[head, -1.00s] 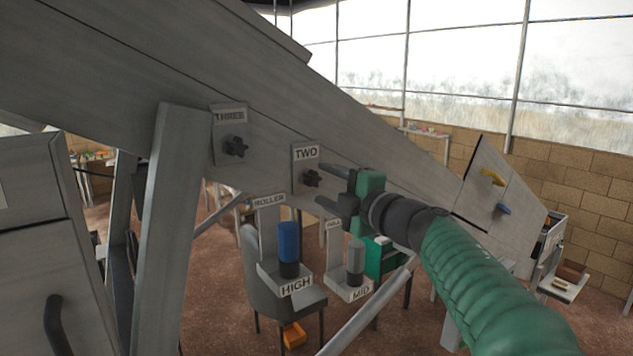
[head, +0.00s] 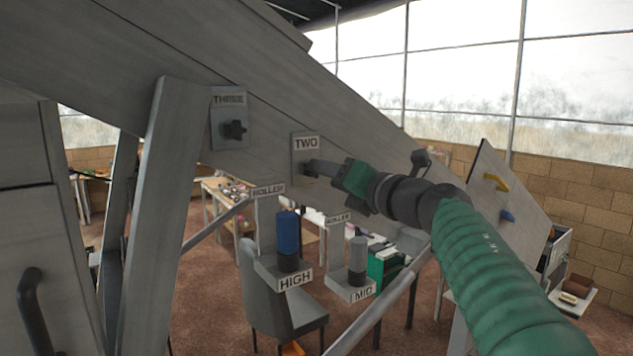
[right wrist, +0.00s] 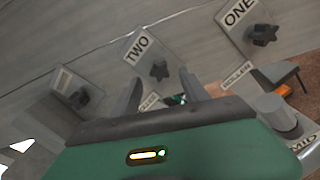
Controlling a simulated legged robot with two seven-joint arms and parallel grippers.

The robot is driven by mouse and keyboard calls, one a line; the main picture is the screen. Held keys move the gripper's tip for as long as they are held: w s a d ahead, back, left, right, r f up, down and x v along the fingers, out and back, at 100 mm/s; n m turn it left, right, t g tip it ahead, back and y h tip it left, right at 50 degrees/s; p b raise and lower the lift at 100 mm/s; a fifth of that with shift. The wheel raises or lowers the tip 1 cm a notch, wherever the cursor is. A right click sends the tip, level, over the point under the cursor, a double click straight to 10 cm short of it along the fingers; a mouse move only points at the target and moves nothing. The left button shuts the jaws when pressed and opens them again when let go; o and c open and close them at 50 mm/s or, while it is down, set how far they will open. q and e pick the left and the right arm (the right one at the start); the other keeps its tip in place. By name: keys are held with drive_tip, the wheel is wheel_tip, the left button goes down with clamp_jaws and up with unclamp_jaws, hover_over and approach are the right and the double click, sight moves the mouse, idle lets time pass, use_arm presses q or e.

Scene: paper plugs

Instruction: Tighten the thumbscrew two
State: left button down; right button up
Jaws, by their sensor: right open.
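The plate marked TWO (head: 304,144) is fixed to the sloping grey beam. Its dark star-shaped thumbscrew (right wrist: 159,70) shows clearly in the right wrist view and is mostly hidden by my gripper in the head view. My right gripper (head: 313,167), green with dark fingers, points at this thumbscrew. In the right wrist view the open fingers (right wrist: 158,86) stand to either side below the thumbscrew, with nothing between them. I cannot tell whether they touch it. My left gripper is not in view.
Thumbscrew THREE (head: 234,130) is to the left, and thumbscrew ONE (right wrist: 262,35) shows at the right wrist view's upper right. Below are a blue roller (head: 288,232) on the HIGH holder and a grey roller (head: 358,254) on the MID holder. An upright post (head: 160,210) stands left.

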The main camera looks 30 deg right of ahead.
drive_tip(key=shift+r, duration=0.1)
drive_tip(key=w, duration=0.2)
drive_tip(key=w+p, duration=0.1)
drive_tip(key=w, duration=0.1)
drive_tip(key=shift+a+p, duration=0.2)
drive_tip(key=shift+p, duration=0.1)
drive_tip(key=shift+s, duration=0.1)
clamp_jaws()
idle(0.4)
idle(0.3)
